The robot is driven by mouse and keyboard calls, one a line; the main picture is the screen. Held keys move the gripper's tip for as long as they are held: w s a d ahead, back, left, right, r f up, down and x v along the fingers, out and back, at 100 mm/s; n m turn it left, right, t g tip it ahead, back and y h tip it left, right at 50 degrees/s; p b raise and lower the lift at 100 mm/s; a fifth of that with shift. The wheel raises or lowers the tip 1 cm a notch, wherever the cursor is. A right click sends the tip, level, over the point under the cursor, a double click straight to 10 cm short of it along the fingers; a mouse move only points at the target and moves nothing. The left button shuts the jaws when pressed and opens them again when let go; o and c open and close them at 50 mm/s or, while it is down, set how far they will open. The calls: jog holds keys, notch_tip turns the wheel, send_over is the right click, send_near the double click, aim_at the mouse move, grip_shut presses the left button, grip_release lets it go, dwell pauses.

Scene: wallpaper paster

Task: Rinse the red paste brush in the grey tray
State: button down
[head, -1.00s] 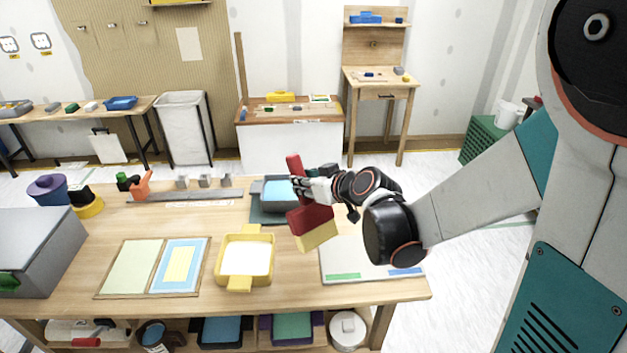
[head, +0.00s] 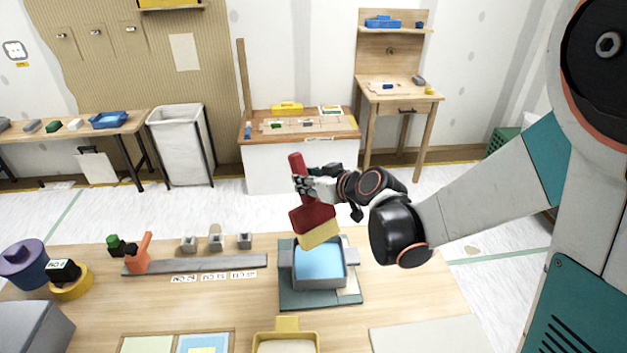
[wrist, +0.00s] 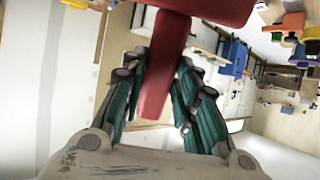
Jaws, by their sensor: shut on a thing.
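The red paste brush (head: 312,217) has a red handle and head with pale yellow bristles pointing down. My gripper (head: 303,184) is shut on its handle and holds it tilted in the air. In the head view the bristles overlap the back edge of the grey tray (head: 285,270), which holds blue water; the brush appears above the tray, and the exact height is hard to tell. The tray sits on a dark green mat (head: 292,300) on the wooden table. In the wrist view the red handle (wrist: 160,75) runs between my teal fingers.
A metal rail with small holders (head: 200,264) and an orange clamp-like item (head: 139,258) stand left of the tray. A yellow tray (head: 286,333) is in front, and a pale board (head: 425,337) lies front right. Bare wood lies right of the grey tray.

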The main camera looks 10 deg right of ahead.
aim_at(315, 209)
jog(key=shift+s+f+b, duration=0.1)
jog(key=shift+f+b, duration=3.15)
jog(key=shift+f, duration=0.9)
jog(key=shift+f, duration=0.2)
jog(key=shift+f, duration=0.35)
jog(key=shift+f, duration=0.65)
jog(key=shift+f, duration=0.3)
